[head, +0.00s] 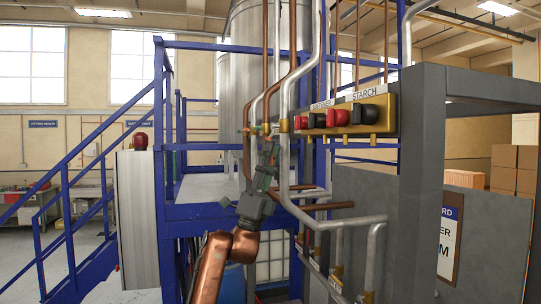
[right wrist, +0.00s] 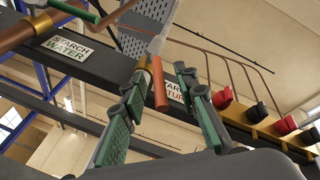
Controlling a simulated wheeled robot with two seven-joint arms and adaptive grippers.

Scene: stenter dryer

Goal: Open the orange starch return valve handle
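The orange handle (right wrist: 160,84) shows in the right wrist view as a short bar hanging down from a pipe fitting. My right gripper (right wrist: 161,76) is open, with one green-padded finger on each side of the handle in the picture. I cannot tell whether either finger touches it. In the head view my right gripper (head: 269,155) is raised in front of the pipes below the tank, and the handle is too small to make out surely. My left gripper is not in view.
A green handle (right wrist: 116,12) and a "STARCH WATER" sign (right wrist: 72,47) are to the left in the wrist view. Red and black knobs sit on a yellow panel (head: 384,116) at right. Silver pipes (head: 284,185) run close beside the right gripper. Blue railings (head: 75,200) stand at left.

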